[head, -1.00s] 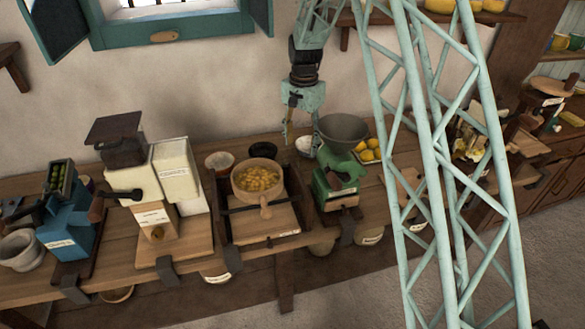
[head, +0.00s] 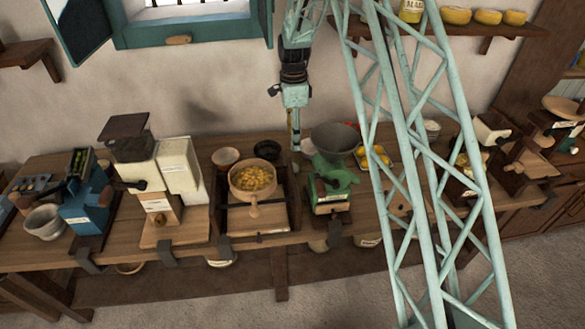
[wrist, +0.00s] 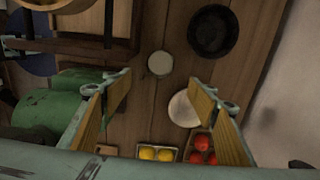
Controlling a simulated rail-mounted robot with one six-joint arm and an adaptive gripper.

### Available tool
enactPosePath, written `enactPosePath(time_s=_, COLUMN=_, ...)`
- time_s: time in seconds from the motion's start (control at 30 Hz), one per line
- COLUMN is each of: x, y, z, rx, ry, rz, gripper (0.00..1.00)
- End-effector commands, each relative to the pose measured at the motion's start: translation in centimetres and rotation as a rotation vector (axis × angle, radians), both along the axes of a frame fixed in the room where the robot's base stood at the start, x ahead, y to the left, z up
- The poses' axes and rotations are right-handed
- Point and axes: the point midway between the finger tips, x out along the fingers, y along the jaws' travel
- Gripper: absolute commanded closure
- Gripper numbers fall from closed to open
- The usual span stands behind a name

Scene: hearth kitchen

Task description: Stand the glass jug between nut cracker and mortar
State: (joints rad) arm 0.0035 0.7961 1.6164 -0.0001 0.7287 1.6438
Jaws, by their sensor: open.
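My gripper (head: 296,143) points down over the back of the bench, between the dark bowl and the green mill. In the wrist view my gripper (wrist: 160,82) is open, its wood-faced fingers apart with nothing between them. A small round pale-topped vessel (wrist: 160,64) stands just beyond the fingertips; I cannot tell whether it is the glass jug. A grey stone bowl (head: 46,223), which looks like the mortar, stands at the far left. A blue device (head: 88,205) stands right of it; I cannot tell whether it is the nut cracker.
A green mill (head: 330,180) stands close to my gripper. A dark bowl (wrist: 213,32), a pale bowl (wrist: 184,108), lemons (wrist: 156,153) and red fruit (wrist: 202,150) lie around it. A pan (head: 253,178) and a cream mill (head: 160,185) stand farther left.

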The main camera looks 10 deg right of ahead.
Motion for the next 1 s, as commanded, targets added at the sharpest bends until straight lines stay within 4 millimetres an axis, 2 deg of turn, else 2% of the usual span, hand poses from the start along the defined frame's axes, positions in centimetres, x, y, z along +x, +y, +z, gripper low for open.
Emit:
enactPosePath(time_s=0.53, x=0.0, y=0.0, z=-0.6, rx=0.0, ry=0.001, rz=-0.005, gripper=0.47)
enactPosePath(time_s=0.67, x=-0.1, y=0.0, z=-1.8, rx=0.0, ry=0.003, rz=-0.005, gripper=0.47)
enactPosePath(time_s=1.0, x=0.0, y=0.0, z=-6.1, rx=0.0, ry=0.002, rz=-0.005, gripper=0.47)
